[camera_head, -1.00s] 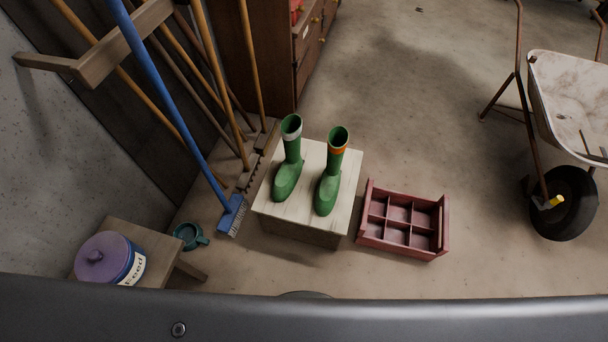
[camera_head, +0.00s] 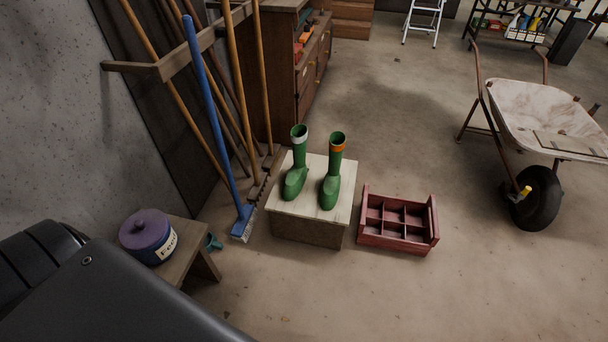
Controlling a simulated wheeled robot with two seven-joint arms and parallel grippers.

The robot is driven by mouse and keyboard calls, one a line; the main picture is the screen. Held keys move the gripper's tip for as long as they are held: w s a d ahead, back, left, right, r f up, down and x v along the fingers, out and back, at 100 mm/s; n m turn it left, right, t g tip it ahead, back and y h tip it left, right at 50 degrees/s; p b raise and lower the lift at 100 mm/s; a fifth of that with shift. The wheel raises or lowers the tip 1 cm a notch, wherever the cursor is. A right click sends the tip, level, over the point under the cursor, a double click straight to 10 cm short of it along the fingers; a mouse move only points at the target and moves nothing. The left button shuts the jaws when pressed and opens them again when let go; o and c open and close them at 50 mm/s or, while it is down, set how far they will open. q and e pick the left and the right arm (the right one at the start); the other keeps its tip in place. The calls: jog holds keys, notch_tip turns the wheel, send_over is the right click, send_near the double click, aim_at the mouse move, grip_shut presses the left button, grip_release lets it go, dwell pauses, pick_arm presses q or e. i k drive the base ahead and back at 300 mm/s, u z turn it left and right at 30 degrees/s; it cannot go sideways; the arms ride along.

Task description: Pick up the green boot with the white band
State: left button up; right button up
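The green boot with the white band (camera_head: 298,165) stands upright on a pale wooden box (camera_head: 283,207), on the left side of its top. A second green boot with an orange band (camera_head: 332,173) stands upright to its right, a small gap apart. Neither of my grippers shows in the head view. Nothing touches or hides the boots.
A red divided crate (camera_head: 398,244) sits on the floor right of the box. Long-handled tools, including a blue broom (camera_head: 215,120), lean at the left. A stool (camera_head: 196,262) holds a purple-lidded pot (camera_head: 147,232). A wheelbarrow (camera_head: 530,110) stands right; floor in front is clear.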

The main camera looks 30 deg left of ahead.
aim_at(296, 176)
jog(key=z, duration=0.65)
jog(key=i, duration=1.25)
jog(key=u, duration=0.25)
